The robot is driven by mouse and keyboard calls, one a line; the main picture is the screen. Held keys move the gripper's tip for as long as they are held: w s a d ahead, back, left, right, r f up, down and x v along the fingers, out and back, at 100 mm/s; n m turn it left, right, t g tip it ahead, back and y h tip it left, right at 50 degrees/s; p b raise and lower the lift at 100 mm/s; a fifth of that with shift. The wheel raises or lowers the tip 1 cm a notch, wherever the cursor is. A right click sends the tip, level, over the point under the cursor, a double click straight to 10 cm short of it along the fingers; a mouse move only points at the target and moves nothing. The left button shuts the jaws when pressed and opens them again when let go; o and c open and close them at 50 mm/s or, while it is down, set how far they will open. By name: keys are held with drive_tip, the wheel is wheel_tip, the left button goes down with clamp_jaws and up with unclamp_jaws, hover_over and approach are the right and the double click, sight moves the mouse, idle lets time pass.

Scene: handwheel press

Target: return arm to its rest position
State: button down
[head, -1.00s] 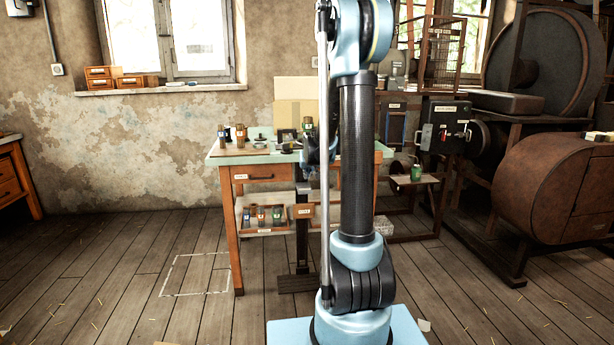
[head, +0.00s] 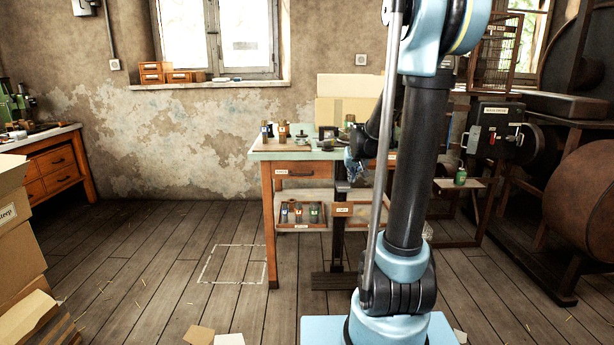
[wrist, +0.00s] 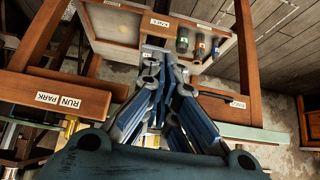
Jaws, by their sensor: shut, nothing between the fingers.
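My arm (head: 418,165) stands folded tall in the right half of the head view, its dark upper link leaning slightly. My gripper (head: 356,168) shows small and partly hidden behind the arm, close in front of the workbench (head: 281,210). In the wrist view my gripper (wrist: 168,95) has its blue fingers drawn together, with nothing held. Beyond them lie a wooden shelf and a tray with several small labelled canisters (wrist: 200,47).
Stacked cardboard boxes (head: 18,235) stand at the left edge, before a wooden drawer cabinet (head: 58,170). Rusty machinery (head: 585,200) fills the right. A green canister (head: 460,176) stands on a small shelf.

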drive_tip(key=s+f+g, duration=0.1)
drive_tip(key=s+f, duration=0.1)
drive_tip(key=s, duration=1.1)
drive_tip(key=s+f+g, duration=0.2)
drive_tip(key=s+f, duration=0.1)
drive_tip(key=s, duration=1)
drive_tip(key=s+f+g, duration=0.2)
drive_tip(key=s+f, duration=0.1)
drive_tip(key=s, duration=1)
drive_tip(key=shift+d, duration=0.1)
drive_tip(key=shift+w+f+g, duration=0.15)
drive_tip(key=shift+w+g, duration=0.15)
drive_tip(key=shift+w, duration=0.2)
